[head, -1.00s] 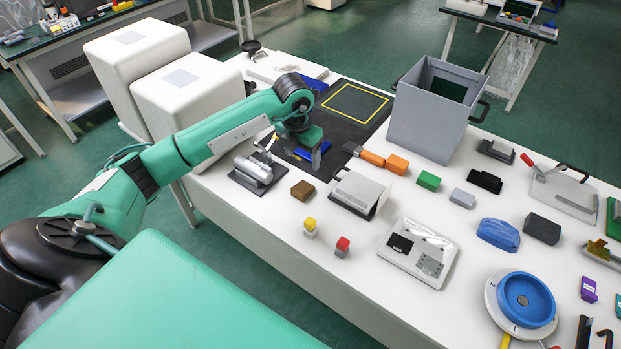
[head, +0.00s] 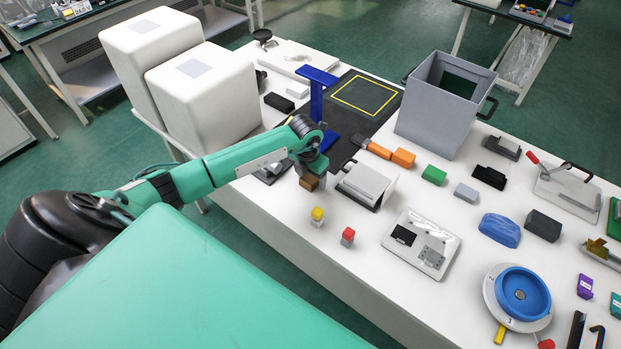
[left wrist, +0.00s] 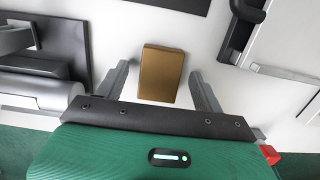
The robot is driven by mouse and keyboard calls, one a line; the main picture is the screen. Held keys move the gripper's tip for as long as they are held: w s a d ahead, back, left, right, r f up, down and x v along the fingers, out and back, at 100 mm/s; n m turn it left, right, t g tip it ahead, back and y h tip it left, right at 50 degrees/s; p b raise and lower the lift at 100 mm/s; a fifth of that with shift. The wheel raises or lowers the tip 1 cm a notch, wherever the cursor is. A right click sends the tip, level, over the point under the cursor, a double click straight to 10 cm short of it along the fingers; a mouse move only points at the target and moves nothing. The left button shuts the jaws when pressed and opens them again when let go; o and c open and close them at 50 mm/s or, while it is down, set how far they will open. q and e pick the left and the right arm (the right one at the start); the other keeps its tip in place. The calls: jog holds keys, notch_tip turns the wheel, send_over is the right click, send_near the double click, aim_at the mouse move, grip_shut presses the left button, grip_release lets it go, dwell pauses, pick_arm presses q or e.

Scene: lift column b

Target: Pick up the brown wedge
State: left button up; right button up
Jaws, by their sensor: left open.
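The brown wedge (left wrist: 161,74) lies on the white table between the two fingers of my left gripper (left wrist: 158,88) in the left wrist view. The fingers are open, with a gap on each side of the wedge. In the head view my left gripper (head: 310,178) is over the brown wedge (head: 309,183) and hides most of it. My right gripper does not show.
A grey metal fixture (head: 366,185) stands just right of the wedge, and another dark-based device (left wrist: 40,70) is on its other side. A blue stand (head: 317,95) is behind.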

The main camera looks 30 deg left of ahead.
pick_arm(q)
jog(key=shift+f, duration=0.2)
jog(key=shift+r, duration=0.1)
jog(key=c, duration=1.3)
jog(key=shift+o, duration=0.2)
